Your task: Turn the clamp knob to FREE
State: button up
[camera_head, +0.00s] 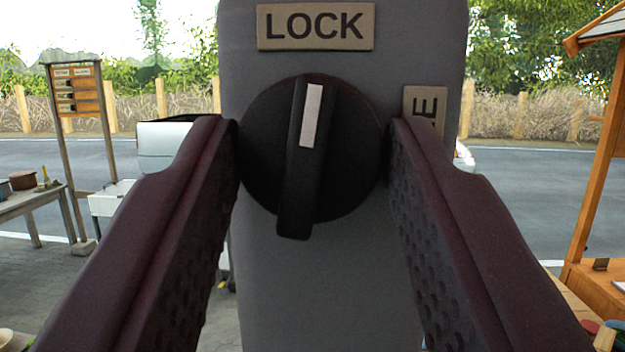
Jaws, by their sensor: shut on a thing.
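The clamp knob (268,150) is a round black dial with a raised bar grip across it. A white mark on the bar points up, slightly right of straight, toward the LOCK label (316,27). The knob sits on a grey panel (330,290). A second label (438,106) at the right is mostly hidden behind my right finger; only an E shows. My gripper (314,150) has one finger on each side of the dial, and both fingertips are at its rim. It is shut on the knob.
A wooden table (35,205) and a wooden signboard (77,95) stand at the left. A wooden stall (600,180) is at the right edge. A road (535,180) and a fence lie behind the panel.

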jog(key=m+h+p, duration=0.2)
jog(key=m, duration=0.1)
jog(key=m+p, duration=0.2)
jog(key=shift+a+r+h, duration=0.25)
jog(key=shift+r+h, duration=0.05)
jog(key=shift+h, duration=0.1)
jog(key=m+h+p, duration=0.1)
jog(key=m, duration=0.2)
jog(key=m+g+h+p, duration=0.1)
jog(key=m+h, duration=0.1)
jog(key=shift+a+m, duration=0.1)
jog(key=shift+m, duration=0.3)
jog(key=m+h, duration=0.1)
jog(key=m, duration=0.1)
jog(key=m+g+h+p, duration=0.1)
jog(key=m, duration=0.2)
jog(key=shift+a+f, duration=0.1)
jog(key=shift+f, duration=0.05)
jog(key=m+g, duration=0.1)
jog(key=m, duration=0.2)
jog(key=m+g+h+p, duration=0.1)
jog(key=m, duration=0.1)
jog(key=shift+m+g+p, duration=0.3)
jog(key=shift+m, duration=0.5)
jog(key=shift+w, duration=0.1)
jog(key=o, duration=1)
